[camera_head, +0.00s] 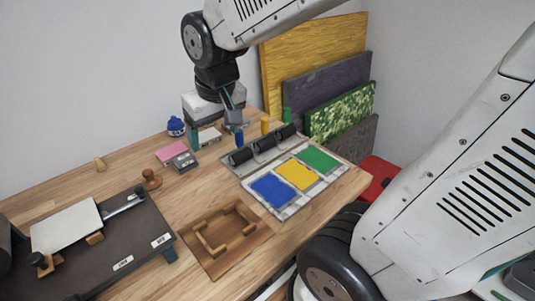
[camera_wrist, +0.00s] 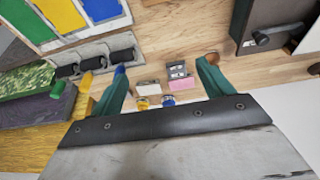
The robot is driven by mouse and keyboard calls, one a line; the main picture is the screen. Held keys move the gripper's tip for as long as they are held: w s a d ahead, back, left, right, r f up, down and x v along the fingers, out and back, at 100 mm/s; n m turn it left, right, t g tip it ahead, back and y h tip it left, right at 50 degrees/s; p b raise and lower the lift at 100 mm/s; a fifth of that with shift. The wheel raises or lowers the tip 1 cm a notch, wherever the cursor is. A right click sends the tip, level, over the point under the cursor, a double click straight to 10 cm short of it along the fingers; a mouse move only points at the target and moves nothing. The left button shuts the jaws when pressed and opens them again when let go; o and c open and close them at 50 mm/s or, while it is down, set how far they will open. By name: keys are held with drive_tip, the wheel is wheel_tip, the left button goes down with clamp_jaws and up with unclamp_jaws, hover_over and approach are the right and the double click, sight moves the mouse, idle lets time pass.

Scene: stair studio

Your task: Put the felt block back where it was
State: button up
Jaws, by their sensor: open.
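My gripper (camera_head: 216,128) is open above the back of the wooden table, pointing down. In the wrist view its two teal fingers (camera_wrist: 162,72) stand wide apart with nothing held between them. Beyond them on the table are a small pale block (camera_wrist: 147,87), a pink flat block (camera_wrist: 181,84) and a grey block with a pale marked top (camera_wrist: 178,71). In the head view the pink block (camera_head: 171,151) and grey block (camera_head: 184,161) lie left of my gripper, and the pale block (camera_head: 209,137) is partly behind it. I cannot tell which one is the felt block.
Blue (camera_head: 239,137), yellow (camera_head: 265,126) and green (camera_head: 287,114) upright items stand behind a roller rack (camera_head: 262,149). A three-colour tray (camera_head: 298,176), wooden frame (camera_head: 224,238), dark press bed (camera_head: 118,250) and brown knob (camera_head: 151,180) occupy the table. A blue jar (camera_head: 176,126) stands at the back.

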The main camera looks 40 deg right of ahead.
drive_tip(key=s+r+g, duration=0.1)
drive_tip(key=s+r, duration=0.1)
drive_tip(key=s, duration=1.4)
drive_tip(key=shift+d+r+g, duration=0.25)
drive_tip(key=shift+d+g, duration=0.15)
drive_tip(key=shift+d, duration=0.05)
idle(1.0)
